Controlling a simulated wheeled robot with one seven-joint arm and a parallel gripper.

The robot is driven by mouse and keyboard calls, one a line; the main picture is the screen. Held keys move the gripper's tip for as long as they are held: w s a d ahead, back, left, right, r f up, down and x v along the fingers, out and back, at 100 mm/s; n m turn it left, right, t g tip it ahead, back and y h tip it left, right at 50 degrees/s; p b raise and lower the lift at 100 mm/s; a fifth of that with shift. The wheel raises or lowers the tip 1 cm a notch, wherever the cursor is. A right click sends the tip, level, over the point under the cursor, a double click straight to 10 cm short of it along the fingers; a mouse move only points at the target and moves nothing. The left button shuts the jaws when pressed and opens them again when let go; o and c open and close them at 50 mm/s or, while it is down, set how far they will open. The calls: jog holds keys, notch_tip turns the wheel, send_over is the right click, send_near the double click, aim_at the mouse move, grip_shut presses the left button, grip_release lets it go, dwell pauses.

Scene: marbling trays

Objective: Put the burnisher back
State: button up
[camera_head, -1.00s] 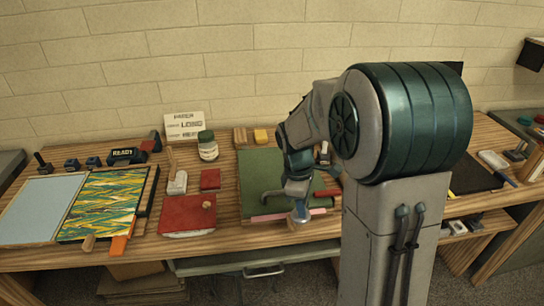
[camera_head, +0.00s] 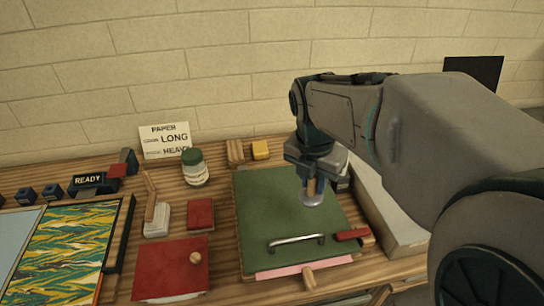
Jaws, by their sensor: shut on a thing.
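My gripper (camera_head: 311,176) points down above the green mat (camera_head: 270,200), shut on a small tool with a wooden handle and a round grey foot (camera_head: 312,200). This tool looks like the burnisher; its upper part is hidden by the gripper. It hangs over the right part of the mat, and I cannot tell whether its foot touches the surface. A pink strip (camera_head: 300,267) runs along the mat's front edge.
A red book-like block (camera_head: 170,270), a smaller red block (camera_head: 200,214), a jar (camera_head: 195,170) and a paper sign (camera_head: 164,141) stand left of the mat. A wooden block (camera_head: 235,152) and a yellow block (camera_head: 260,150) sit behind it.

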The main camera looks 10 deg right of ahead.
jog(key=shift+w+a+f+p, duration=0.15)
jog(key=shift+w+a+f, duration=0.25)
jog(key=shift+w+f, duration=1.35)
jog(key=shift+w+a+f+p, duration=0.2)
jog(key=shift+w+a+f, duration=0.2)
jog(key=shift+w+f, duration=1.4)
jog(key=shift+w+a+f+p, duration=0.15)
jog(key=shift+w+a+f, duration=0.25)
jog(key=shift+w+f, duration=1.35)
jog(key=shift+f, duration=0.2)
jog(key=o, duration=1)
jog(key=shift+c, duration=0.2)
jog(key=shift+r, duration=0.1)
